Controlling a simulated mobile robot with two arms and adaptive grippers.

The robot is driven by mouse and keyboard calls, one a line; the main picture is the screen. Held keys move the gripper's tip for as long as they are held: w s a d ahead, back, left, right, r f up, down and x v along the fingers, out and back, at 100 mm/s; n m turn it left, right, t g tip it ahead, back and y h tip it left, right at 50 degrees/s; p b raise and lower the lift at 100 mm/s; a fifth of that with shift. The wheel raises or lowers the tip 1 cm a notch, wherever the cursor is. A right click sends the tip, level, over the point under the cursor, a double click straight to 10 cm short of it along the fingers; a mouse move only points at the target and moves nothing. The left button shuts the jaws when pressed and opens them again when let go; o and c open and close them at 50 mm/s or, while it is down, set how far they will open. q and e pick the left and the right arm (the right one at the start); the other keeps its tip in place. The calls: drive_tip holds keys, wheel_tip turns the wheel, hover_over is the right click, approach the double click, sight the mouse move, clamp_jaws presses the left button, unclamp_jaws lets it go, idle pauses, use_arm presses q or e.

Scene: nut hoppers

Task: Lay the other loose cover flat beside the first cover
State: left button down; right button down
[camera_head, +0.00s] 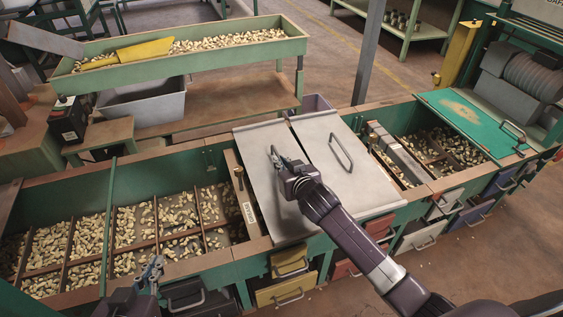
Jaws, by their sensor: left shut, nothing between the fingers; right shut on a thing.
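Two grey metal covers lie side by side across the middle of the long green hopper bench. The right-hand cover (365,178) looks flat and has a bare upright handle (341,152). The left-hand cover (257,150) is close along its left side and looks flat or nearly so; I cannot tell whether their edges touch. My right gripper (279,160) is over the left-hand cover, shut on its handle (275,156), which it partly hides. My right arm crosses above both covers. My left gripper (153,268) is shut and empty, low at the front of the left bins.
Open bins of nuts (130,230) lie left of the covers, and more nuts (440,150) lie to the right. A teal cover (470,120) with a handle closes the far right end. Behind stand a green trough (300,45) and a grey tub (143,103). Drawers (285,290) line the front.

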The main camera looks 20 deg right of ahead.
use_arm(q)
drive_tip(key=shift+w+r, duration=0.1)
use_arm(e)
drive_tip(key=c, duration=2)
unclamp_jaws()
drive_tip(key=shift+c, duration=0.2)
use_arm(q)
drive_tip(key=shift+w+r, duration=0.1)
drive_tip(key=shift+r, duration=0.05)
use_arm(e)
drive_tip(key=shift+s+f, duration=0.15)
drive_tip(key=shift+f, duration=0.05)
drive_tip(key=v, duration=1.2)
drive_tip(key=shift+r, duration=0.15)
